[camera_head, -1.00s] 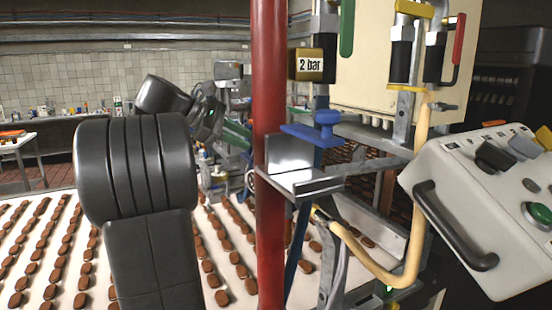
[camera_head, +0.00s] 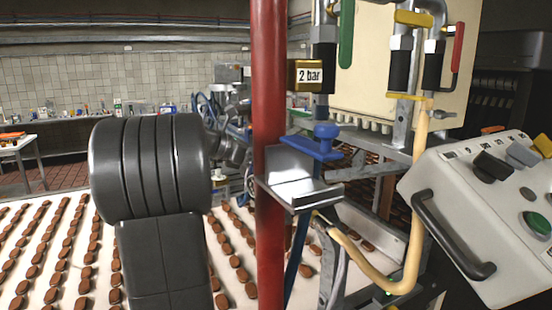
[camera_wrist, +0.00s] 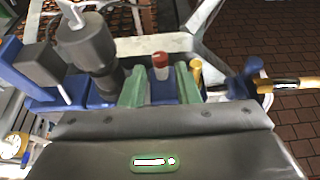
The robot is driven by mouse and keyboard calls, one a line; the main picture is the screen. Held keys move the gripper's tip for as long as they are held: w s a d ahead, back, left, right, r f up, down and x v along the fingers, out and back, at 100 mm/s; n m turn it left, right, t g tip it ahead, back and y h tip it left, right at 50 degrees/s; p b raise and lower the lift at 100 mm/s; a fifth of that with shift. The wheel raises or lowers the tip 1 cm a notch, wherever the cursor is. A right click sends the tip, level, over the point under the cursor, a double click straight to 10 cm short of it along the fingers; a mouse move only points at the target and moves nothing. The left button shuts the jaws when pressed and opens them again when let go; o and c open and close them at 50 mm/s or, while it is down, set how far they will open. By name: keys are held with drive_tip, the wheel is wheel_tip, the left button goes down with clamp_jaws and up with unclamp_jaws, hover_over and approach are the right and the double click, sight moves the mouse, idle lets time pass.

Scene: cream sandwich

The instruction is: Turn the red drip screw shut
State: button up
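The red drip screw (camera_wrist: 160,60) shows in the wrist view as a short post with a red top and a pale metal lower part. My gripper (camera_wrist: 161,84) has two green fingers that stand apart, with a clear gap between them. The red screw appears in that gap, at or just beyond the fingertips. I cannot tell whether either finger touches it. In the head view my gripper is hidden behind my black arm and the red pole, and I cannot make out the screw there.
In the wrist view, a grey cylinder (camera_wrist: 90,42) stands left of the fingers, and a yellow-topped part (camera_wrist: 195,68) stands close to the right finger. In the head view, a red pole (camera_head: 269,150) stands beside my arm. A conveyor with brown sweets (camera_head: 75,245) runs below.

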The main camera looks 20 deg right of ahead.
drive_tip(key=shift+x, duration=2.05)
clamp_jaws()
drive_tip(key=shift+w+m+g, duration=0.15)
drive_tip(key=shift+m+g, duration=0.65)
drive_tip(key=shift+g, duration=0.1)
drive_tip(key=shift+w+m+g, duration=0.15)
drive_tip(key=shift+m+g, duration=0.65)
drive_tip(key=shift+g, duration=0.1)
unclamp_jaws()
drive_tip(key=shift+a, duration=0.1)
drive_tip(key=b+v, duration=0.1)
drive_tip(key=v, duration=1.2)
drive_tip(key=shift+a+r, duration=0.2)
drive_tip(key=shift+a, duration=0.1)
